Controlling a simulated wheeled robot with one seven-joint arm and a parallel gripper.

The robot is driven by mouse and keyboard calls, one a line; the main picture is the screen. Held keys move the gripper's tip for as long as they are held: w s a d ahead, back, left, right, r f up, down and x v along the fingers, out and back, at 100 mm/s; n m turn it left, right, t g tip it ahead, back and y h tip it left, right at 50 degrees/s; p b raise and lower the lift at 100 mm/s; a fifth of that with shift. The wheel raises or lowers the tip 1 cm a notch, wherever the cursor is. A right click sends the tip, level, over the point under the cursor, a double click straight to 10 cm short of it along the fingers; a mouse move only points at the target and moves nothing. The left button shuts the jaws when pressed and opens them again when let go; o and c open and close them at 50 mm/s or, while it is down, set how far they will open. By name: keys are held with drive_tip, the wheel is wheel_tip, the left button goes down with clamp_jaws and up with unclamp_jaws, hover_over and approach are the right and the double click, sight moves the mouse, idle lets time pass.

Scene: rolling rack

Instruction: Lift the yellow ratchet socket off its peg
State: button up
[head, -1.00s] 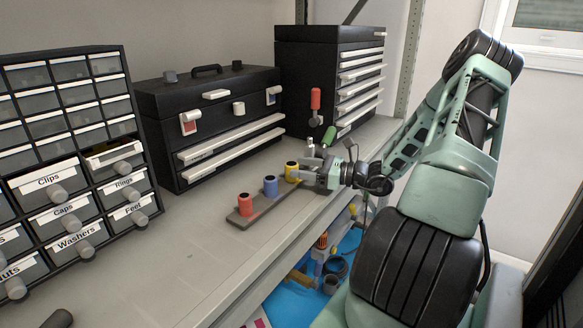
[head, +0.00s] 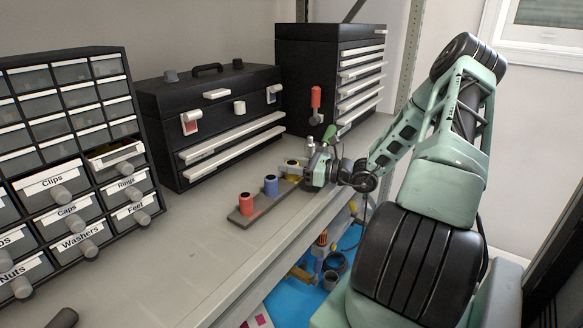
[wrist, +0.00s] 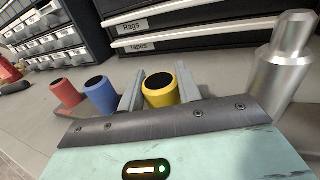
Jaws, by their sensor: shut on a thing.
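The yellow ratchet socket (head: 291,169) is the far one in a row of three sockets on a dark strip (head: 241,221) on the shelf. My gripper (head: 300,169) reaches it from the right. In the wrist view the yellow socket (wrist: 160,91) stands between my two fingers, which are shut on its sides. Its black top is clear. The gripper body hides its lower end, so I cannot tell whether it is still on its peg.
The blue socket (head: 271,186) and red socket (head: 246,204) stand beside it on the strip. A silver cylinder (wrist: 281,70) is close on the right in the wrist view. A black toolbox (head: 222,120) stands behind and a drawer cabinet (head: 77,130) at left.

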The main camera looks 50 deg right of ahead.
sight(291, 162)
drive_tip(key=shift+r, duration=0.15)
wheel_tip(291, 162, up, 10)
drive_tip(key=shift+f+b, duration=0.1)
drive_tip(key=shift+b, duration=0.4)
